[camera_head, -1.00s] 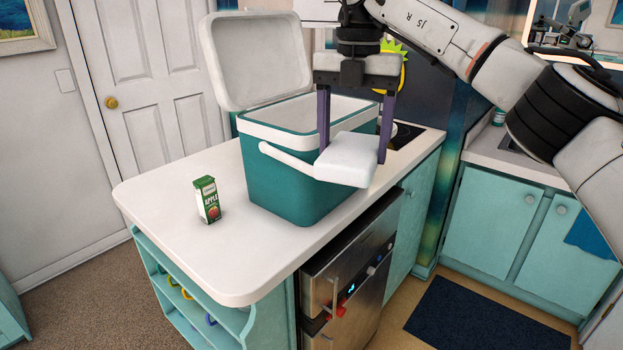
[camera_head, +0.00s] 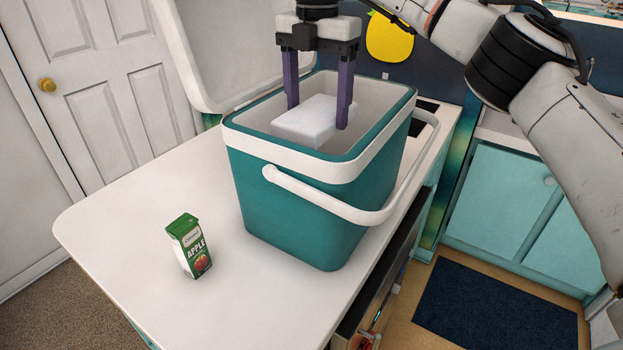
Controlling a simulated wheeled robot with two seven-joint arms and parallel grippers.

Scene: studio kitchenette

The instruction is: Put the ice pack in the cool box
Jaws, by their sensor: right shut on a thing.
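The teal cool box (camera_head: 295,205) with a white rim stands on the white counter, its white lid (camera_head: 225,50) tipped open at the back left. Its white carry handle hangs down over the front and right side. The white ice pack (camera_head: 305,122) is between the purple fingers of my right gripper (camera_head: 318,115), which is shut on it. The ice pack is over the open mouth of the box, within the rim in the picture; its lower edge is partly behind the front rim. Whether it touches the inside I cannot tell. My left gripper is not in view.
A green and white apple juice carton (camera_head: 189,246) stands on the counter (camera_head: 130,225) left of the cool box. The counter's left part is otherwise clear. A dark cooktop shows behind the box at the right. A dark mat (camera_head: 495,310) lies on the floor.

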